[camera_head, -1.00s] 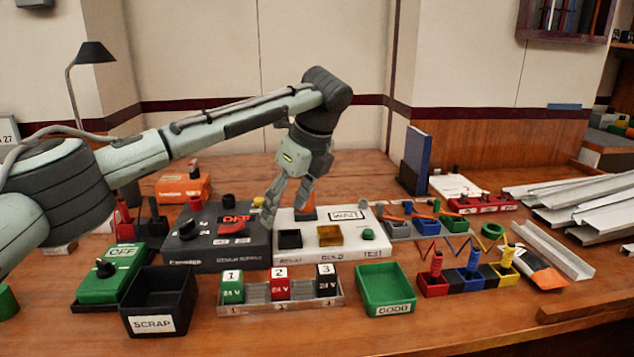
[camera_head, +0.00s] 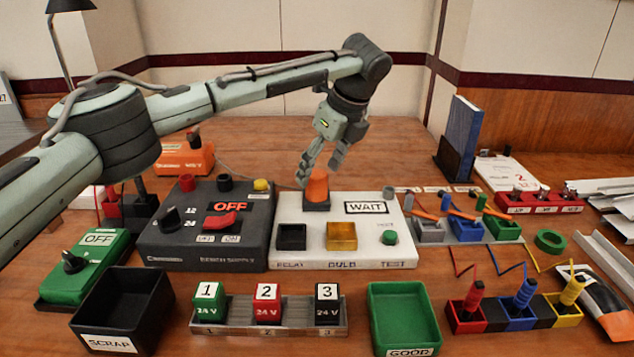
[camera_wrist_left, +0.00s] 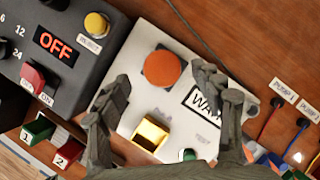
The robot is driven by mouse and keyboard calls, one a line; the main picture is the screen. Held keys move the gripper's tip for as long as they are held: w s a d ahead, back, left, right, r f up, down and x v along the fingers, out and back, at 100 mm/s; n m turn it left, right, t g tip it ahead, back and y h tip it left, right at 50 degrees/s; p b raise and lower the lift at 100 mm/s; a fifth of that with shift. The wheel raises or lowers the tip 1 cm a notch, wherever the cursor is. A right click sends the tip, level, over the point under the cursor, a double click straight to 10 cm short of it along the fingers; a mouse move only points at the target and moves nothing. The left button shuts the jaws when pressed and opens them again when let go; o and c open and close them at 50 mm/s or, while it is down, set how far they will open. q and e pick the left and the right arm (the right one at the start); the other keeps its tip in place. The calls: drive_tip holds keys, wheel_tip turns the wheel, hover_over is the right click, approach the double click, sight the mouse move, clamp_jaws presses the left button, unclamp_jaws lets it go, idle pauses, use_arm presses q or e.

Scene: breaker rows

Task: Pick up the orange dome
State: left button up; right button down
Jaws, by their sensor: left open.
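The orange dome (camera_head: 317,187) sits on a dark square base at the back left of the white test box (camera_head: 285,254). In the left wrist view the dome (camera_wrist_left: 162,69) shows whole, ahead of the fingers. My left gripper (camera_head: 319,175) is open and points down at the dome, with one finger at its left and the other at its upper right in the head view. In the wrist view the fingers (camera_wrist_left: 160,78) are spread on either side of the dome with nothing held. I cannot tell whether a finger touches it. My right gripper is not in view.
The dark bench supply (camera_head: 205,252) stands left of the white box. An amber cup (camera_head: 341,236) and a dark cup (camera_head: 291,236) are in front of the dome. A numbered block rack (camera_head: 240,330), a scrap bin (camera_head: 125,310) and a green tray (camera_head: 403,320) stand nearer.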

sight(318, 174)
use_arm(q)
drive_tip(key=shift+x, duration=1.95)
drive_tip(key=shift+w+d, duration=0.1)
drive_tip(key=shift+d, duration=0.05)
drive_tip(key=c, duration=1.1)
drive_tip(key=shift+o, duration=0.2)
drive_tip(key=shift+r, duration=0.1)
